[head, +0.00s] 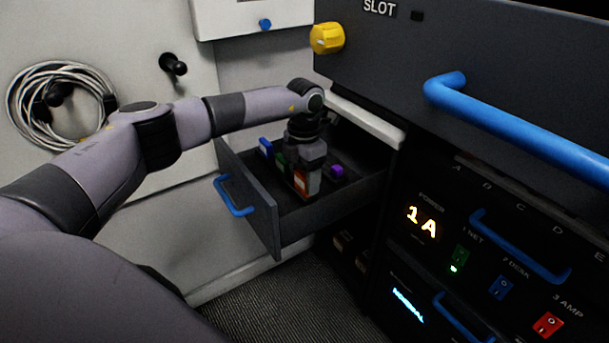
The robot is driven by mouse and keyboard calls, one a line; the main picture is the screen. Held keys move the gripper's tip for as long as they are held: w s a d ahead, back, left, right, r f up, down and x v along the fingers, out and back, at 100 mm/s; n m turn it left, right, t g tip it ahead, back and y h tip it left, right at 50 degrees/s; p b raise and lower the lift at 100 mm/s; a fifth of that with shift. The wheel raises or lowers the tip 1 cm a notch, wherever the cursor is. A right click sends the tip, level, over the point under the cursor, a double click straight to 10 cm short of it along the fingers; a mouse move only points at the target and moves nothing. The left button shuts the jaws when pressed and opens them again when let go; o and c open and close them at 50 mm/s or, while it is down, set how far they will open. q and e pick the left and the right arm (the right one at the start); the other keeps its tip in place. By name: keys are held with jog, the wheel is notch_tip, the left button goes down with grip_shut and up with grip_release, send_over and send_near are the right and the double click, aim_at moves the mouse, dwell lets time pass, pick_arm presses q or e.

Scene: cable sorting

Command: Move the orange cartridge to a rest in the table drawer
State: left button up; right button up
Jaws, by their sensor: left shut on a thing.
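The table drawer (262,220) is pulled open, with a blue handle (234,196) on its front. My left gripper (307,176) points down into the drawer and is shut on the orange cartridge (309,184). The cartridge is upright, with its orange face and pale label showing below the gripper. I cannot tell whether its base touches a rest, as the rests around it are dark and partly hidden. A blue cartridge (265,147) and a green cartridge (281,159) stand to its left, and a purple one (337,170) to its right. My right gripper is not in view.
A dark cabinet with blue handles (520,125) and a yellow knob (327,38) stands at the right, close to the drawer. A pale table edge (370,120) overhangs the drawer's back right. A coiled cable (60,105) hangs on the left wall.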

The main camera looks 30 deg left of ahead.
pick_arm(q)
jog(key=shift+f, duration=0.35)
dwell(0.3)
jog(key=o, duration=1.3)
jog(key=shift+r, duration=0.15)
jog(key=shift+r+p, duration=2.5)
jog(key=shift+r, duration=0.25)
jog(key=shift+r+p, duration=0.55)
jog(key=shift+r, duration=0.1)
